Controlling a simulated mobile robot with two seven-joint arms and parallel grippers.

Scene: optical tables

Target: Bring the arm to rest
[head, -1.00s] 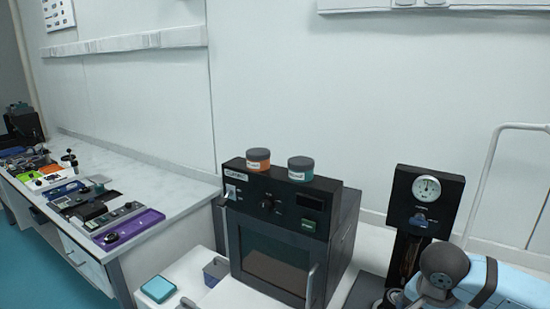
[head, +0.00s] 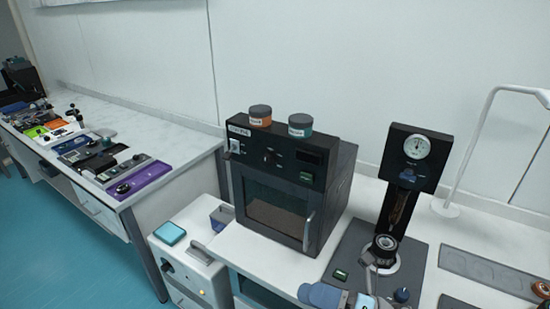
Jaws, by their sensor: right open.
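My right arm shows only at the bottom edge of the head view, in front of the gauge stand. Its right gripper (head: 371,264) is small there and open, with nothing seen between the fingers. It is close to the round metal piece (head: 385,243) at the foot of the gauge stand (head: 408,178); I cannot tell whether they touch. Much of the arm is cut off by the frame edge. My left gripper is not in view.
A black oven (head: 282,185) with two lidded jars, orange-banded (head: 260,116) and teal-banded (head: 300,126), stands left of the gauge stand. A white cabinet (head: 190,262) carries a teal pad (head: 170,233). A lamp-like white frame (head: 478,150) rises at right. The far-left bench holds several tools.

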